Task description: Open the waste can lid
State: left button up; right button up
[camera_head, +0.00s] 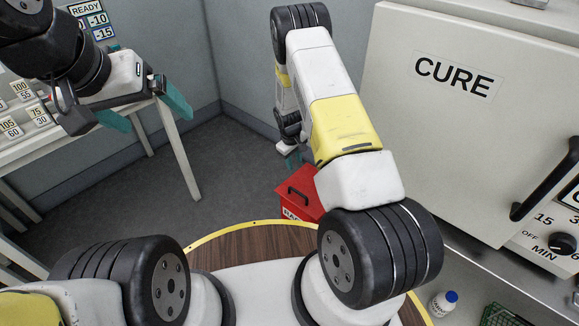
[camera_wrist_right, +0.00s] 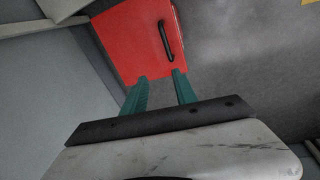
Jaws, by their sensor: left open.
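The red waste can (camera_head: 291,212) stands on the floor, partly hidden behind my right arm. Its red lid (camera_head: 312,187) looks closed and carries a black bar handle (camera_head: 298,196). In the right wrist view the lid (camera_wrist_right: 135,45) and the handle (camera_wrist_right: 166,38) lie ahead of the fingertips. My right gripper (camera_wrist_right: 160,80) is open, its teal fingers apart and empty, with the handle beyond them. My left gripper (camera_head: 147,105) is open and empty at the upper left.
A white table (camera_head: 160,112) with number labels stands at the left, close to my left gripper. A large CURE cabinet (camera_head: 440,120) with a black handle fills the right. A white bottle (camera_head: 443,303) and a green rack (camera_head: 500,316) are below it. Grey floor is free between.

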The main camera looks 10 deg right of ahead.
jog(key=n, duration=0.1)
send_near(297, 192)
jog(key=f, duration=0.4)
jog(key=w+d+f, duration=0.1)
jog(key=f, duration=0.1)
jog(key=shift+w+f, duration=0.15)
jog(key=shift+f, duration=0.05)
jog(key=shift+w+d+f, duration=0.1)
jog(key=shift+w+f, duration=0.05)
jog(key=shift+f, duration=0.45)
grip_shut()
dwell(0.5)
